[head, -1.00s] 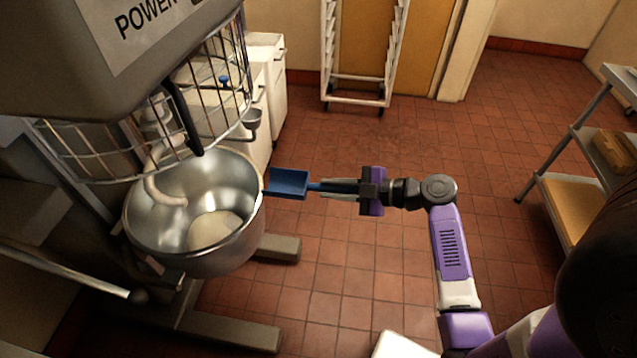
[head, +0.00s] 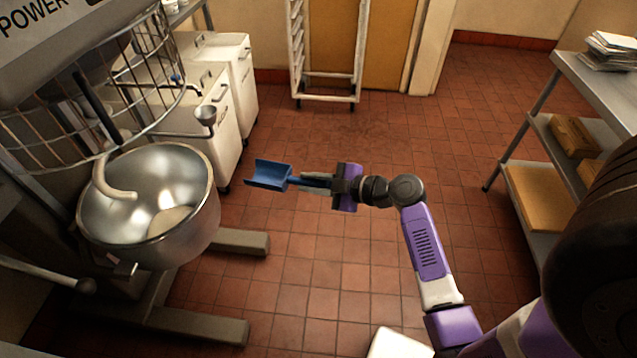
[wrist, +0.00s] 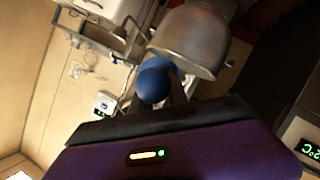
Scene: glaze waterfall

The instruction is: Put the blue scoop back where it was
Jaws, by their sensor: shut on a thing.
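The blue scoop (head: 268,175) is held out level over the floor in the head view, its open tray pointing left. My gripper (head: 315,182) is shut on the scoop's handle. In the wrist view the round blue handle end (wrist: 155,80) shows between the fingers, and most of the scoop is hidden behind it. The scoop is apart from the steel mixing bowl (head: 205,215), to the right of its rim. Dough or flour (head: 168,220) lies in the bowl.
White bins (head: 215,125) stand behind the mixer, with a small metal cup (head: 206,115) near them. A white rack (head: 327,98) stands at the back. A steel shelf unit (head: 545,145) with boxes is at right. The floor between is clear.

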